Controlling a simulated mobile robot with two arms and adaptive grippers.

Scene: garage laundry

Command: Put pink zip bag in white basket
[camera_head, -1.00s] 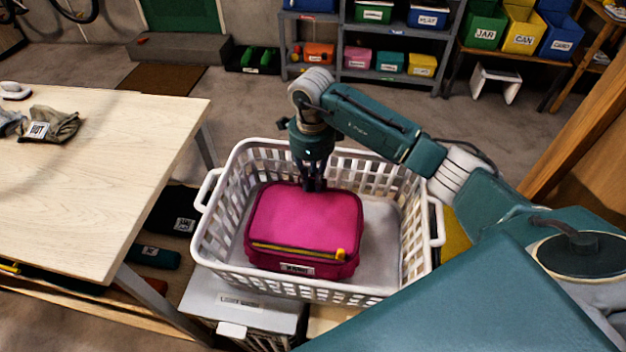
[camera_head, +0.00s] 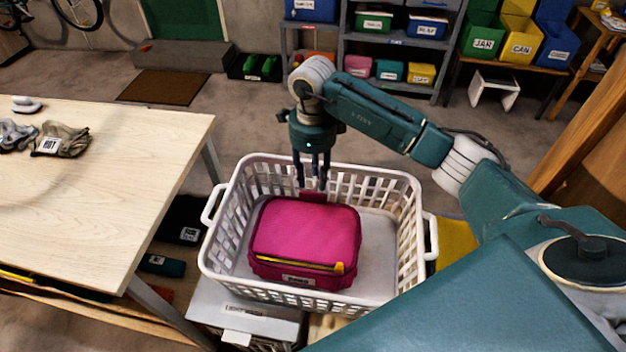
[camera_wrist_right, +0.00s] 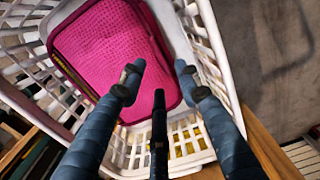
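The pink zip bag (camera_head: 305,237) lies inside the white basket (camera_head: 223,278), on its floor toward the left side. Its yellow zip faces the front of the basket. The bag also shows in the right wrist view (camera_wrist_right: 110,50), below the fingers. My right gripper (camera_head: 313,186) is above the bag's back edge, pointing down, with its fingers apart and nothing between them. In the wrist view the fingers (camera_wrist_right: 158,80) are spread and clear of the bag. My left gripper is not in view.
A pale wooden table (camera_head: 110,180) stands to the left with grey cloth items (camera_head: 62,140) on it. Shelves with labelled bins (camera_head: 388,70) stand at the back. Wooden posts (camera_head: 590,120) rise at the right. The floor behind the basket is clear.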

